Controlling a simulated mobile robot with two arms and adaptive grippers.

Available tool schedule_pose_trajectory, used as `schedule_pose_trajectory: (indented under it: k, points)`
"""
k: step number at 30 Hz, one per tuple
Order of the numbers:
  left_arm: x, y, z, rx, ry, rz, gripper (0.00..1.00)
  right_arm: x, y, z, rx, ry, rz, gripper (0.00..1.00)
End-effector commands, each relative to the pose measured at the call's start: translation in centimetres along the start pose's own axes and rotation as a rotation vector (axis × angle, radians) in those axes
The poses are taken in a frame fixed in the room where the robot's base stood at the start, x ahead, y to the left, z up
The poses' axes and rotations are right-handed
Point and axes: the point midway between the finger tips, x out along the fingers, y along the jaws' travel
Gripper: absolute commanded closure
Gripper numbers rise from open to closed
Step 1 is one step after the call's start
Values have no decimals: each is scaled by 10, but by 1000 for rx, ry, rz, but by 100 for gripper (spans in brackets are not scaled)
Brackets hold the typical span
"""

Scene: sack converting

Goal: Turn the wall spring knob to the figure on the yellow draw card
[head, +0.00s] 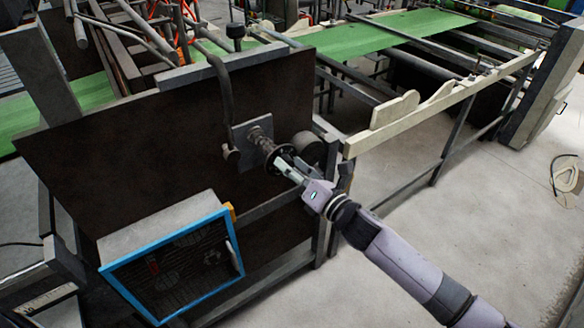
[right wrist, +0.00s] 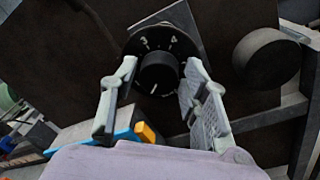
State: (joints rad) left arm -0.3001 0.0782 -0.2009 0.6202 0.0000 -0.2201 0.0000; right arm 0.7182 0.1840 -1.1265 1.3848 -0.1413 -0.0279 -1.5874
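The spring knob (right wrist: 158,73) is a dark round knob on a black dial (right wrist: 182,45) with white figures; 3 and 4 are readable at its top. A white mark shows at the knob's lower edge. In the head view the dial (head: 257,141) sits on a grey plate on the dark wall panel. My right gripper (right wrist: 159,84) is open, one finger on each side of the knob; contact is not clear. In the head view the right gripper (head: 284,163) reaches the dial from the lower right. No draw card with a readable figure shows. My left gripper is out of view.
A blue-framed box (head: 119,272) stands below the knob, with a small orange-yellow piece (head: 230,212) at its corner. A dark round knob-like part (head: 307,148) is close right of the dial. A bent lever (head: 226,105) hangs left. Open floor (head: 470,230) lies right.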

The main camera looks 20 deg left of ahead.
Motion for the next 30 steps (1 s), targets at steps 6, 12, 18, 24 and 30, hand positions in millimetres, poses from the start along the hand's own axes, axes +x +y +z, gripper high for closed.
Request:
schedule_pose_trajectory:
  k: [6,12,18,24,30]
  points:
    - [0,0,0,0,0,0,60,0,0,0,0,0,0,75]
    - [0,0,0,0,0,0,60,0,0,0,0,0,0,88]
    - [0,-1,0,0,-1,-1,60,0,0,0,2,0,0,94]
    - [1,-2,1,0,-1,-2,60,0,-1,-1,39,-2,1,94]
    - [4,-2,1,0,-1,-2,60,0,-2,-2,146,-7,6,94]
